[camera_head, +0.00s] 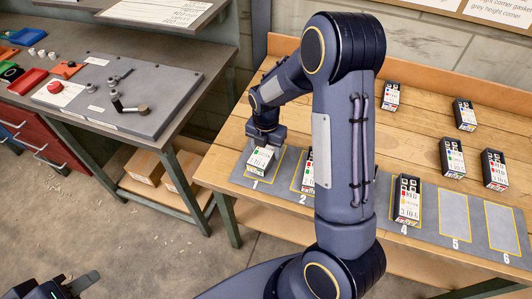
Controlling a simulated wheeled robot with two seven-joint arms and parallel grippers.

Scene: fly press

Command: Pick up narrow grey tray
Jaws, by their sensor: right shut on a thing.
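I cannot make out a narrow grey tray in the head view. My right gripper (262,143) is at the left end of the numbered grey mat (455,215). It is shut on a small white and black box (261,160) at slot 1; whether the box touches the mat is unclear. My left gripper (68,284) is at the bottom left edge, over the floor and away from both benches. It is small and partly cut off, so its opening is unclear.
A box (407,202) is at slot 4 and another (308,172) at slot 2; slots 5 and 6 are empty. Several boxes stand behind the mat. My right arm hides slot 3. The left bench holds a grey panel (165,92) with a crank and coloured trays (27,81).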

